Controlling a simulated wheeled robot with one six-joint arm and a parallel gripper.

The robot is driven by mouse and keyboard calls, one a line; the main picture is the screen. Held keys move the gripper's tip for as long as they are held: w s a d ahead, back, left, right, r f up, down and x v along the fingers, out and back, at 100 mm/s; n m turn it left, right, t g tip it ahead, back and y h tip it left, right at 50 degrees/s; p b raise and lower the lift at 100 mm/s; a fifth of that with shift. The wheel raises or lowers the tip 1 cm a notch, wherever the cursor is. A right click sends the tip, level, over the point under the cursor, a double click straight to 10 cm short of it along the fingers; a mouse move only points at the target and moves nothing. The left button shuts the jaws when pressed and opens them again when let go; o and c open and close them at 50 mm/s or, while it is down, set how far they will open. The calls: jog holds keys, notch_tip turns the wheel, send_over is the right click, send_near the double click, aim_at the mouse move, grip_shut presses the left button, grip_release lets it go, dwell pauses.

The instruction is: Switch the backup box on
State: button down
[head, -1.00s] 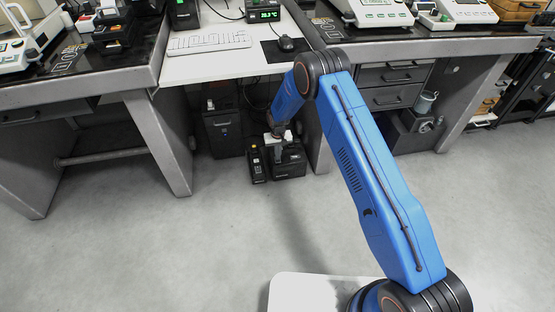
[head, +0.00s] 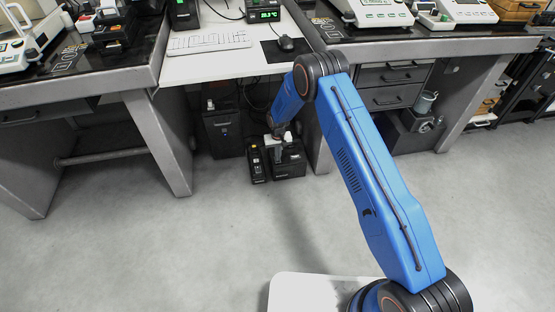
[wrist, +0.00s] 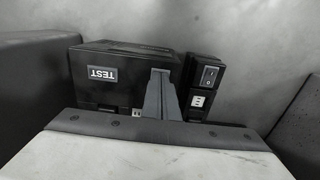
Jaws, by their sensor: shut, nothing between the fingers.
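The backup box appears to be the wide black box (head: 290,168) on the floor under the white desk. In the wrist view, the box (wrist: 110,72) shows a label reading TEST, upside down. My gripper (wrist: 161,72) is shut and empty. Its fingers reach over the right part of the box in that view and hide some of its face. I cannot tell whether they touch it. A small light mark shows just left of the fingers, but no power switch on the box can be made out. In the head view, my gripper (head: 277,150) is small and partly hidden.
A narrow black power strip (head: 257,165) stands beside the box. In the wrist view the strip (wrist: 205,85) shows a rocker switch and a pale socket. A dark computer case (head: 222,132) stands behind, left. Desk legs flank the space; the front floor is clear.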

notch_tip(320, 180, up, 7)
dwell(0.9)
jog(key=shift+f, duration=0.1)
dwell(0.3)
